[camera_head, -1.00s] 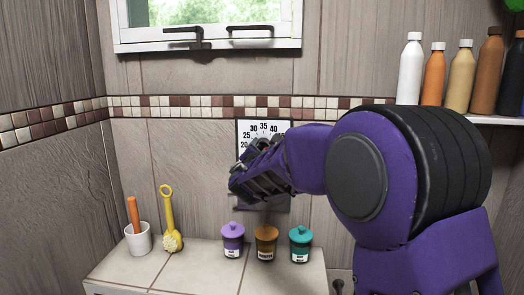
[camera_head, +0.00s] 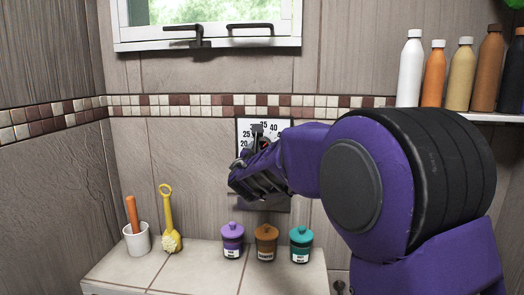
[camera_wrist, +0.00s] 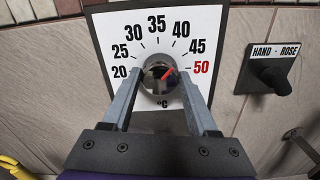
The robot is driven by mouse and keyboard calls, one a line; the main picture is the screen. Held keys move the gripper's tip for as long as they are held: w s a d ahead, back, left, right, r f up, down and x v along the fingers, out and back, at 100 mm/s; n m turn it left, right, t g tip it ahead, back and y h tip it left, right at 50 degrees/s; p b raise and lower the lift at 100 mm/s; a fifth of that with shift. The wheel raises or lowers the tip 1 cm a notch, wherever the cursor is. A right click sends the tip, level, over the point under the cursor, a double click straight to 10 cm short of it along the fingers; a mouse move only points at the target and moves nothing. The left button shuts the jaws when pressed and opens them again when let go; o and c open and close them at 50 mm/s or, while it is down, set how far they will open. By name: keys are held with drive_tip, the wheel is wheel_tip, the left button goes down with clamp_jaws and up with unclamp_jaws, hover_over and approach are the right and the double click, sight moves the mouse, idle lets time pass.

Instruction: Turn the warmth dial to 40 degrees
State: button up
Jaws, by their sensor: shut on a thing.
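The warmth dial is a white plate (camera_wrist: 106,28) on the tiled wall, with a scale from 20 to 50 and the 50 in red. Its round knob (camera_wrist: 158,82) has a red pointer that leans up and right, roughly toward 45. The plate also shows in the head view (camera_head: 244,127), where my gripper and arm cover its lower right part. My gripper (camera_wrist: 160,76) is shut on the knob, one finger on each side. In the head view my gripper (camera_head: 259,143) reaches the dial from the right.
A dark lever under a "HAND - ROSE" label (camera_wrist: 275,78) is right of the dial. Purple (camera_head: 232,241), brown (camera_head: 266,243) and teal (camera_head: 301,245) jars stand on the ledge below. A white cup (camera_head: 137,240) and yellow brush (camera_head: 169,220) are left. Bottles line a right shelf (camera_head: 480,117).

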drive_tip(key=shift+n, duration=1.1)
drive_tip(key=o, duration=1.4)
drive_tip(key=shift+c, duration=0.2)
